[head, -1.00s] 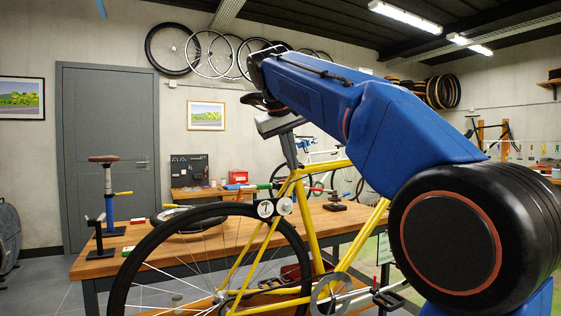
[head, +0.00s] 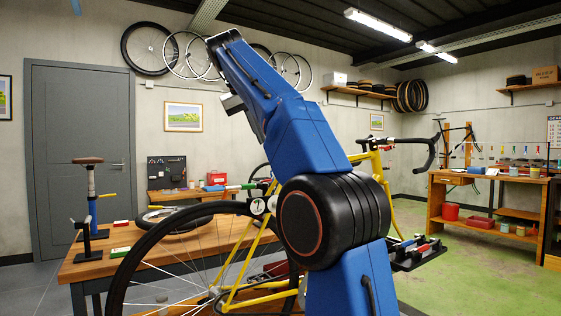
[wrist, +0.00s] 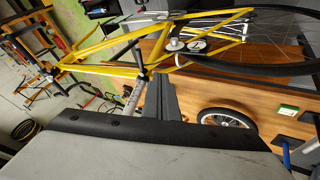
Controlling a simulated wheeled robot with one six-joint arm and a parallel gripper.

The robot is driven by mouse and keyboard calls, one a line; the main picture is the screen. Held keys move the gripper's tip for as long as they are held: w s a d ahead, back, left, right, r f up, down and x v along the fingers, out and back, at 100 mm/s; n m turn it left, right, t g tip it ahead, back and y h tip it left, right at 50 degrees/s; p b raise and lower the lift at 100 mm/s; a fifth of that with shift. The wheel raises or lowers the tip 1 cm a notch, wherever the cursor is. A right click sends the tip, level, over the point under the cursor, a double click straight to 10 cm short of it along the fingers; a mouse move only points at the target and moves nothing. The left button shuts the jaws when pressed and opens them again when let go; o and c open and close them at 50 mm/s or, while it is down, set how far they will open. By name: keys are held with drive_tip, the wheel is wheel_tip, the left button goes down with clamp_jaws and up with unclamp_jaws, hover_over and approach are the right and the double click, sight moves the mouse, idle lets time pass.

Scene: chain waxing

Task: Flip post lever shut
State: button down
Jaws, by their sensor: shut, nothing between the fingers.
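A blue post (head: 93,212) stands on the wooden bench at the left in the head view, with a dark saddle (head: 88,160) on top. A small yellow lever (head: 108,196) sticks out to the right from the post's upper part. My gripper (wrist: 162,98) shows in the wrist view as grey fingers closed together with nothing between them. It is over the bench and bicycle, apart from the post. In the wrist view a bit of blue, perhaps the post, shows at the lower right; the lever cannot be made out.
A yellow bicycle (head: 377,166) with a large black wheel stands in front of the bench (head: 82,270), partly behind my arm. A black stand (head: 85,240) and a green box (head: 121,252) are close to the post.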

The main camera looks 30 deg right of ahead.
drive_tip(key=w+d+f, duration=0.2)
drive_tip(key=d+f, duration=0.6)
drive_tip(key=d, duration=0.1)
drive_tip(key=shift+w, duration=0.2)
drive_tip(key=shift+d+f, duration=0.1)
